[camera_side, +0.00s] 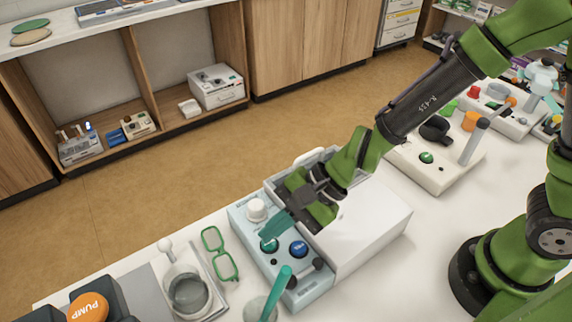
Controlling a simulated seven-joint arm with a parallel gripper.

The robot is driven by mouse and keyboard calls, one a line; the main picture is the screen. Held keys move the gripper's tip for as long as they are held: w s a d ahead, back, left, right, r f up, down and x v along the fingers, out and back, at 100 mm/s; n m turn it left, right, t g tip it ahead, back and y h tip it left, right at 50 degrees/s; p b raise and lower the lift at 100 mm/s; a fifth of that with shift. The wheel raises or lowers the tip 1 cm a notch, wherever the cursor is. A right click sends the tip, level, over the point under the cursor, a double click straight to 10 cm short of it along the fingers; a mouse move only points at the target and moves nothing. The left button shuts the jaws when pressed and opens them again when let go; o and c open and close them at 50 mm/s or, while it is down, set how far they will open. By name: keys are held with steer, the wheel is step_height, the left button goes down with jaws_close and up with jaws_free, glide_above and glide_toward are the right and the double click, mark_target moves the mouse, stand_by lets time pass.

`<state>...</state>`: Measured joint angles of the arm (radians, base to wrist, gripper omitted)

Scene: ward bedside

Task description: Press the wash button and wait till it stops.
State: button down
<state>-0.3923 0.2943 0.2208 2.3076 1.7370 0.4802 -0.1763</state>
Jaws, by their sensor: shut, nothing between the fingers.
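A white machine (368,232) with a pale blue control panel (240,225) stands on the white table. The panel carries a white knob (256,209), a teal-green button (268,246) and a blue button (299,249) with small lettering that I cannot read. I cannot tell which button is the wash button. My gripper (267,237) is shut and empty, pointing down and left over the panel. Its teal fingertips are at the teal-green button and partly hide it. I cannot tell whether they touch it or whether it is pressed.
Green glasses (220,254) and a grey cup on a tray (188,291) lie left of the machine. A teal-handled item (277,292) stands close in front. An orange PUMP button (88,307) is at lower left. A cream device with a black knob (436,130) stands behind right.

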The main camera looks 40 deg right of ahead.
mark_target(275, 242)
steer(key=shift+f, duration=0.15)
steer(key=shift+f, duration=0.3)
steer(key=shift+f, duration=0.45)
stand_by(0.4)
steer(key=shift+r, duration=0.9)
steer(key=shift+r, duration=2.5)
